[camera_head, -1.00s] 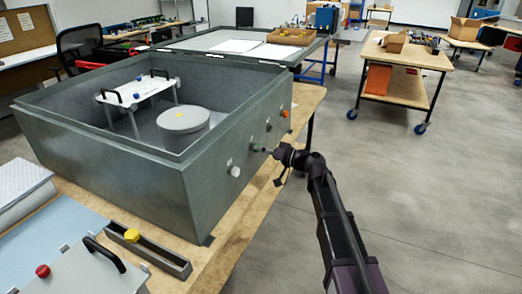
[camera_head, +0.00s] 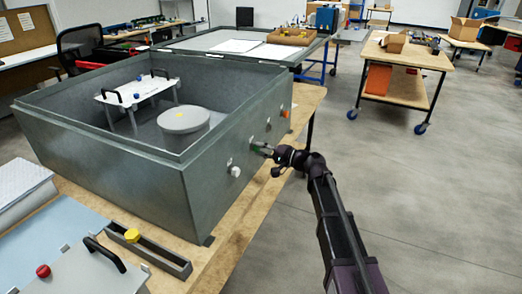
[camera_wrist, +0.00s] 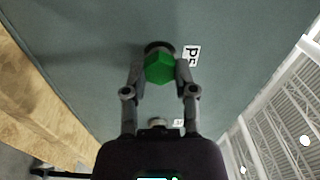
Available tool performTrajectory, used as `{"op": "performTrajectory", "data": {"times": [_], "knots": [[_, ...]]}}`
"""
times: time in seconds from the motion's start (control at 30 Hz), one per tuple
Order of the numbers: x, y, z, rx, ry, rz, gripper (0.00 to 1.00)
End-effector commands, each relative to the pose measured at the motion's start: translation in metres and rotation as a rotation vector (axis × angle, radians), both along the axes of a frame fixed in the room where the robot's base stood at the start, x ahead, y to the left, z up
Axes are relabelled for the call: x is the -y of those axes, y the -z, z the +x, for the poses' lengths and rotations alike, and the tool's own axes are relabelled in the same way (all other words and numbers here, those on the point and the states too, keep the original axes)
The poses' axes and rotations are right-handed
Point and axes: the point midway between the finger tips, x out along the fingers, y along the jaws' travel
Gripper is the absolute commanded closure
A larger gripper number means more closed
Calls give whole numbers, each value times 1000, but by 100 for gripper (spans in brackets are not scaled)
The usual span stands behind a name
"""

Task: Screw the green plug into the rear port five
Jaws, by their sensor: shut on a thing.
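The green plug (camera_wrist: 159,68) shows in the wrist view between my gripper's (camera_wrist: 160,76) two fingers, which are shut on it. It sits at a dark round port in the grey case wall (camera_wrist: 100,45). A label reading P5 (camera_wrist: 191,55) is on the wall beside the port. I cannot tell how deep the plug sits in the port. In the head view my gripper (camera_head: 264,149) reaches the side wall of the large grey open case (camera_head: 215,150), and the plug is mostly hidden by it.
A white plug (camera_head: 234,171) and an orange plug (camera_head: 286,113) are on the same wall. The case stands on a wooden bench (camera_head: 235,225). A narrow grey tray (camera_head: 150,250) with a yellow knob lies in front.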

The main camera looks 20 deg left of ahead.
Motion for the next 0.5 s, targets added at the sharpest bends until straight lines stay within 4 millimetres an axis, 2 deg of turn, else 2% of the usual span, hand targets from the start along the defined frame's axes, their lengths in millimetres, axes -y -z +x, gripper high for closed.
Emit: {"op": "performTrajectory", "data": {"times": [0.5], "knots": [[-1,0,1,-401,1,32,100]]}}
